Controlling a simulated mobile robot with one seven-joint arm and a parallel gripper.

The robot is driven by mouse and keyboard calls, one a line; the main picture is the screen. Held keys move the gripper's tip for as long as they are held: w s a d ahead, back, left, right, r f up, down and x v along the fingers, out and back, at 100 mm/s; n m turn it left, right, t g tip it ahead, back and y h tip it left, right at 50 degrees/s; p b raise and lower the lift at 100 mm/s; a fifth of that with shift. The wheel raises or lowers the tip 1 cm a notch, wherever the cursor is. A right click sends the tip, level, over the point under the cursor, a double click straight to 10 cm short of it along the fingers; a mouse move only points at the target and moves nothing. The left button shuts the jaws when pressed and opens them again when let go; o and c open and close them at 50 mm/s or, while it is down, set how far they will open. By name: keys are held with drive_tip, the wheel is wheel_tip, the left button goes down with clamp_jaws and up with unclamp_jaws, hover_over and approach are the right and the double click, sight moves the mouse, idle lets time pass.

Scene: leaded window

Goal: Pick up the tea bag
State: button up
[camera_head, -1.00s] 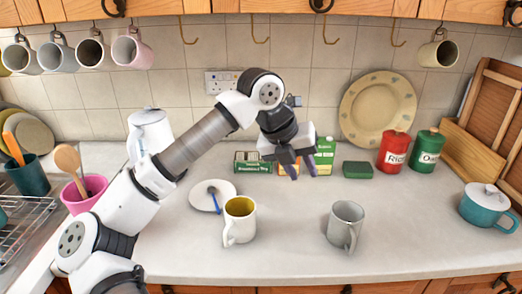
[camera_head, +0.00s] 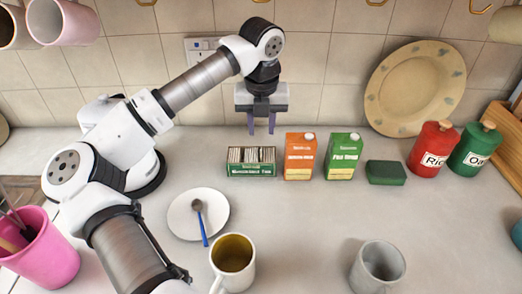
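A green tea box (camera_head: 251,171) stands open on the counter near the back wall, with a row of pale tea bags (camera_head: 250,155) showing upright in its top. My gripper (camera_head: 261,130) points down above and slightly behind or over the box. Its two purple-tipped fingers are apart, with nothing visible between them. The fingertips look clear of the tea bags, though the exact gap in depth is hard to tell.
An orange carton (camera_head: 300,158) and a green carton (camera_head: 343,157) stand right of the box, then a dark green block (camera_head: 386,173). A saucer with a spoon (camera_head: 198,214), a white mug (camera_head: 233,262) and a grey mug (camera_head: 378,268) stand in front. The middle counter is clear.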

sight(261, 149)
wheel_tip(261, 149, down, 2)
drive_tip(key=shift+f+p, duration=0.1)
drive_tip(key=shift+p, duration=0.5)
drive_tip(key=f, duration=0.1)
drive_tip(key=f+p, duration=0.1)
drive_tip(key=f, duration=0.1)
drive_tip(key=f+p, duration=0.1)
drive_tip(key=f, duration=0.1)
drive_tip(key=shift+w, duration=0.35)
drive_tip(key=shift+r, duration=0.1)
clamp_jaws()
